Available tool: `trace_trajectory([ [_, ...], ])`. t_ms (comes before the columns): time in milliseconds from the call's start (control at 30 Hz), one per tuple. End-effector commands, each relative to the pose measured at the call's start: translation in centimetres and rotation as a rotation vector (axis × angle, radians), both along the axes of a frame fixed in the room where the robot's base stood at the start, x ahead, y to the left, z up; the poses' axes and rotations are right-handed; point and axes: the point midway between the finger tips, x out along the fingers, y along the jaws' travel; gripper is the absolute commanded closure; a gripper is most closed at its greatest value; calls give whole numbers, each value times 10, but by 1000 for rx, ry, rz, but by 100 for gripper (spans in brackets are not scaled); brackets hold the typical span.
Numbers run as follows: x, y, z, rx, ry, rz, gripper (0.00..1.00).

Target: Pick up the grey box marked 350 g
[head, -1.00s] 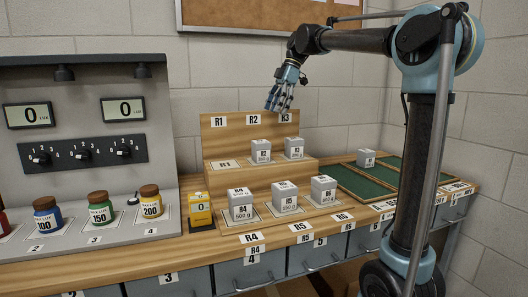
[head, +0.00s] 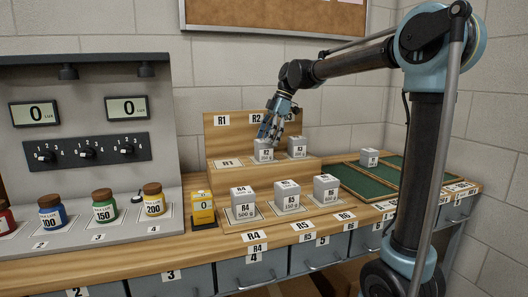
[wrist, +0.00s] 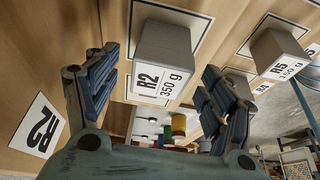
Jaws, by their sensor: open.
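The grey box marked R2, 350 g (head: 264,154) stands upright on the raised wooden shelf, in the middle of its step. In the wrist view the same box (wrist: 163,55) shows its label, "R2 350 g", between my spread fingers. My gripper (head: 269,137) is open, just above and around the top of this box in the head view. In the wrist view my gripper (wrist: 160,68) has one finger on each side, with a visible gap to the box. The fingers partly cover the box top in the head view.
The R3 box (head: 297,147) stands close to the right on the same step. Boxes R4 (head: 243,203), R5 (head: 287,196) and R6 (head: 326,188) stand on the lower row. The place R1 (head: 227,162) on the left is empty. The back board (head: 222,136) rises behind.

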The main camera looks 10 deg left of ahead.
Motion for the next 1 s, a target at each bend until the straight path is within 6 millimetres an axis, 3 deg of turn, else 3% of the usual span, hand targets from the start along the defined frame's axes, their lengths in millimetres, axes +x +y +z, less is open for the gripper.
trace_trajectory([
  [300,-7,12,-38,0,-1,2,25],
  [667,-9,14,-45,0,0,1,27],
  [933,-9,14,-45,0,0,1,88],
  [967,-9,14,-45,0,0,1,95],
  [1000,-9,14,-44,0,0,1,95],
])
